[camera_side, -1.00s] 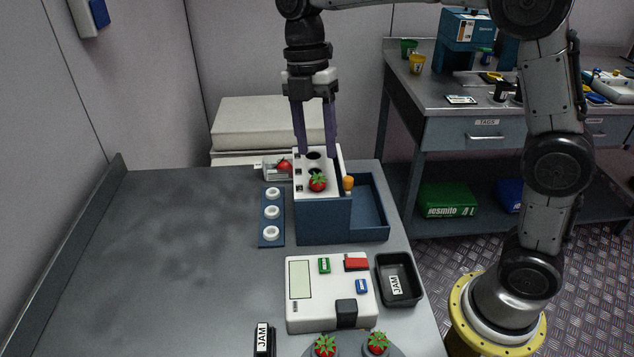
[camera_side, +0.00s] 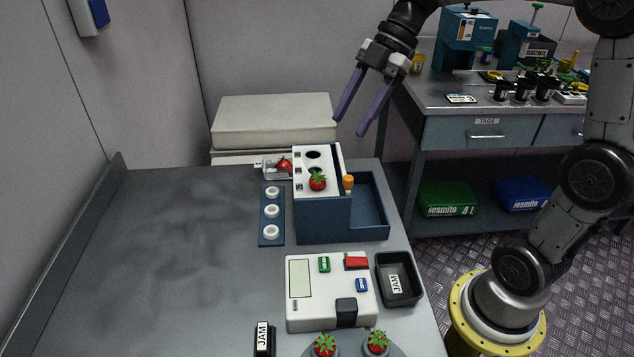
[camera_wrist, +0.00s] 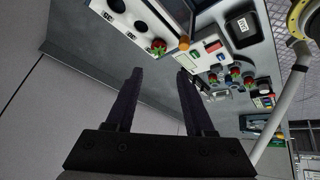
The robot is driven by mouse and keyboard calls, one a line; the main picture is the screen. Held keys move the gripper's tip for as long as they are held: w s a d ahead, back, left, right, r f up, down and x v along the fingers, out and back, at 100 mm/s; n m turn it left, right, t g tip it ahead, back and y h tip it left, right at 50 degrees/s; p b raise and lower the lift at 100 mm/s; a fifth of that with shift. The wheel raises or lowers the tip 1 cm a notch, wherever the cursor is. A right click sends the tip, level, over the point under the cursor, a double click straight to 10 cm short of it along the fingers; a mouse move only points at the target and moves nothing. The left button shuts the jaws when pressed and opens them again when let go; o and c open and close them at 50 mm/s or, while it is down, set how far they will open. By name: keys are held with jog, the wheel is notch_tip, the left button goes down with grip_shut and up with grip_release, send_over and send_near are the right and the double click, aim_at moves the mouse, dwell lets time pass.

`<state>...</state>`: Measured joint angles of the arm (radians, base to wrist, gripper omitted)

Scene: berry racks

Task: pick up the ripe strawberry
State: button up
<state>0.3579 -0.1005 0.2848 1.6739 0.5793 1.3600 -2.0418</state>
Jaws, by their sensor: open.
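A red strawberry (camera_side: 317,183) with green leaves sits in the front hole of the white-topped blue rack (camera_side: 322,222); it also shows in the wrist view (camera_wrist: 158,47). Two more red strawberries, a left one (camera_side: 325,346) and a right one (camera_side: 377,343), sit on grey round holders at the front edge. I cannot tell which one counts as ripe. My gripper (camera_side: 350,125) is open and empty, tilted, in the air above and behind the rack's right side.
A blue strip with white rings (camera_side: 261,237) lies left of the rack. A white device (camera_side: 331,315) and a black JAM tray (camera_side: 416,295) stand in front of it. An orange knob (camera_side: 348,181) rises beside the rack top. The table's left half is clear.

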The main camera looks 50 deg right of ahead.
aim_at(317, 178)
jog(key=x, duration=1.2)
jog(key=shift+w, duration=0.2)
jog(key=shift+r, duration=0.1)
jog(key=c, duration=0.4)
